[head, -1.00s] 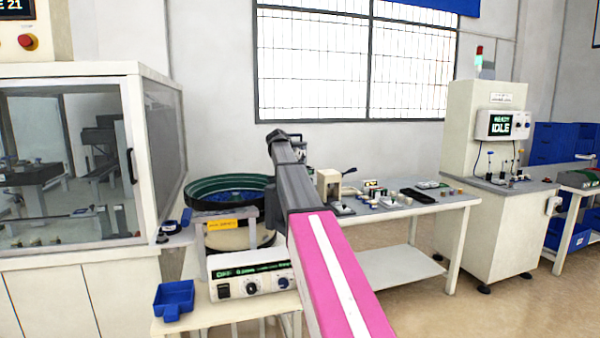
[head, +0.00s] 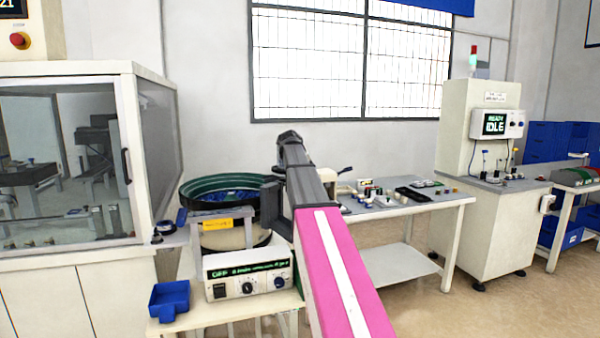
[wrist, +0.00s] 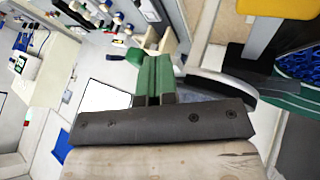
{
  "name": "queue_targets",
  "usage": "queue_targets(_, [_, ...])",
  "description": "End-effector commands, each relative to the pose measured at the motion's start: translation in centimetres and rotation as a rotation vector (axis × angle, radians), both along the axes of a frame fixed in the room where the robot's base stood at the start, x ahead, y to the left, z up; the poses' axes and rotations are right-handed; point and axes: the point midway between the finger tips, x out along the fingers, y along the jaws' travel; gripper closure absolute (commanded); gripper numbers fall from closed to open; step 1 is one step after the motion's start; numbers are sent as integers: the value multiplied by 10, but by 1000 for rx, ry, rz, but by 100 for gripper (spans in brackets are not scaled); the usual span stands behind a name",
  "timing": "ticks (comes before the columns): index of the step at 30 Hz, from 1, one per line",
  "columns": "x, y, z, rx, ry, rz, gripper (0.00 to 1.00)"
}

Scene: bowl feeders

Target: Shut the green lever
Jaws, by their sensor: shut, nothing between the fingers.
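My gripper shows in the wrist view as a dark bar with two green fingers (wrist: 153,78) side by side, shut with nothing between them. In the head view my arm covers most of it. A lever with a dark, greenish-looking knob (wrist: 133,56) shows just beyond the fingertips in the wrist view, and I cannot tell whether they touch. In the head view a dark lever knob (head: 346,170) sticks out to the right of my arm, above the bench; its colour is unclear. No lever is plainly green in the head view.
A green-rimmed bowl feeder (head: 205,186) stands left of my arm, above a control box (head: 248,277) and blue bin (head: 169,300). A glazed cabinet (head: 75,170) is further left. The white bench (head: 440,202) carries small parts; a panel cabinet (head: 488,230) stands right.

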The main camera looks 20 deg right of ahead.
Motion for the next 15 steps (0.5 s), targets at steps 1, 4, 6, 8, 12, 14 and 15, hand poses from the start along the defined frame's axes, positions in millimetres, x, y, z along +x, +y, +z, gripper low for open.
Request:
queue_targets(1, [-4,-4,-1,0,-1,42,100])
queue_targets(4, [-7,-10,-1,0,-2,135,100])
queue_targets(6, [-8,-14,0,0,-2,201,100])
queue_targets(8, [-9,-18,-1,1,-1,254,100])
queue_targets(12, [-9,-26,0,1,0,366,100])
queue_targets(14, [-9,-29,0,1,-2,408,100])
queue_targets(15, [-9,-31,0,0,-1,435,100])
